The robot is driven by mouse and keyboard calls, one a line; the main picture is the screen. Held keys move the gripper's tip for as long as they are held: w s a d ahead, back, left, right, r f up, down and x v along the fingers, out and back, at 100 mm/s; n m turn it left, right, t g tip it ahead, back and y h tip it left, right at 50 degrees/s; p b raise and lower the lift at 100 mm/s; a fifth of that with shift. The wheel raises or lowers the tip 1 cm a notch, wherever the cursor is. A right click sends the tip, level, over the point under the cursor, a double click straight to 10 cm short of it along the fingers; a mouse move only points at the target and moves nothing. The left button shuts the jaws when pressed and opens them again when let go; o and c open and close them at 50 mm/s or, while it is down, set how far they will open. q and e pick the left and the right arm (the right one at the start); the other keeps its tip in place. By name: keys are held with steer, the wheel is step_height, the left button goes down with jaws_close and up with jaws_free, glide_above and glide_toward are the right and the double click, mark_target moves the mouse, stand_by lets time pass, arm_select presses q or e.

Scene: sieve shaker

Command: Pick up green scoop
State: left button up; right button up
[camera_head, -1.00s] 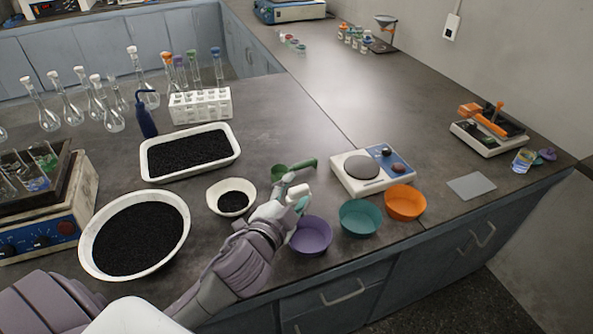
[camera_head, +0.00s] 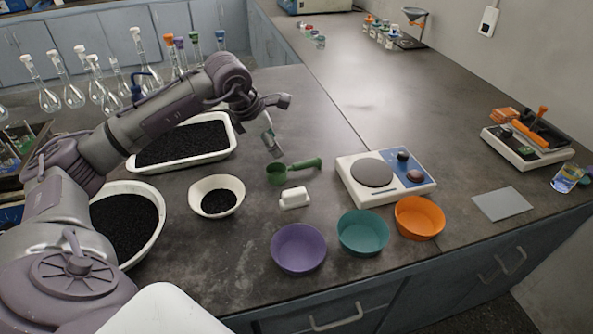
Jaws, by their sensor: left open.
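The green scoop (camera_head: 279,173) lies on the dark counter, its bowl to the left and its handle (camera_head: 305,165) pointing right toward the balance. My left gripper (camera_head: 274,151) is open and empty. It points down just behind the scoop's bowl, seemingly a little above the counter; the exact gap is hard to tell. My right gripper is not in view.
Purple (camera_head: 299,262), teal (camera_head: 363,246) and orange (camera_head: 419,231) bowls line the front edge.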

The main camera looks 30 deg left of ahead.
arm_select(q)
glide_above(290, 167)
steer(key=s, duration=0.3)
steer(key=f, duration=0.7)
steer(key=shift+a+f+p, duration=0.15)
steer(key=shift+a+p, duration=0.1)
steer(key=shift+p, duration=0.05)
steer(key=shift+w+d+f, duration=0.1)
steer(key=shift+w+f, duration=0.2)
steer(key=shift+f, duration=0.1)
steer(key=p+x, duration=0.1)
steer(key=x, duration=0.3)
steer(key=shift+w+f, duration=0.25)
steer(key=shift+w, duration=0.05)
steer(key=shift+r, duration=0.1)
jaws_close()
